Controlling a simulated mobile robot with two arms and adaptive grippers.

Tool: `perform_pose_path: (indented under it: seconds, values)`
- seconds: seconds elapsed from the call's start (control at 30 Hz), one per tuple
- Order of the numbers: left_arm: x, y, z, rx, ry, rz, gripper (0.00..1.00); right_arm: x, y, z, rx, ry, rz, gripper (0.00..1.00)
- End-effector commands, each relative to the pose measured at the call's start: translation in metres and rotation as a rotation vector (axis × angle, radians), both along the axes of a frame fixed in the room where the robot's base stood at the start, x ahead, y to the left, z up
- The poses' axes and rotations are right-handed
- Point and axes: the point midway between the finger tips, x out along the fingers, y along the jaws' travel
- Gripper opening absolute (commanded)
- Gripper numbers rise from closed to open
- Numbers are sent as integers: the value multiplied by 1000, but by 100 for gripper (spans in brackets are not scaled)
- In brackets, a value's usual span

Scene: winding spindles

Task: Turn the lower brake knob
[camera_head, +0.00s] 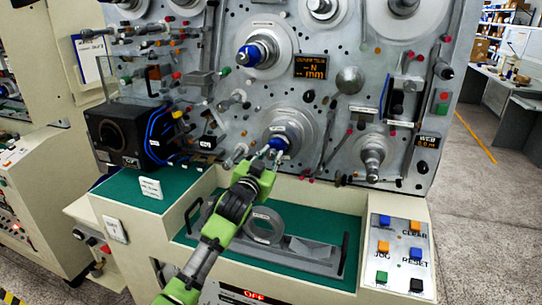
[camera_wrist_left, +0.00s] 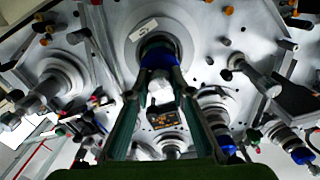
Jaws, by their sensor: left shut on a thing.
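The lower spindle hub with its blue knob (camera_head: 279,142) sits in the middle of the machine's grey panel, in front of a round metal disc. My left gripper (camera_head: 266,154) reaches up to this knob from below in the head view. In the left wrist view the blue knob (camera_wrist_left: 158,55) shows at top centre, with a paler tip facing me. The two fingers of my left gripper (camera_wrist_left: 160,82) lie on either side of it and are shut on it. The fingers hide parts of the knob's sides. My right gripper is not in view.
An upper spindle with a blue hub (camera_head: 251,54) and a tension display (camera_head: 310,67) are above. A grey spindle (camera_head: 372,155) stands out at right. A button panel (camera_head: 399,252) is at lower right.

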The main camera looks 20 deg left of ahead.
Motion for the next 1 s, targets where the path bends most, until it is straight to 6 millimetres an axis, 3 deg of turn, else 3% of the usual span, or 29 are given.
perform_pose_path:
  seconds: [1.0]
  values:
    - [0,1,1,900,-29,0,0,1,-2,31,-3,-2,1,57]
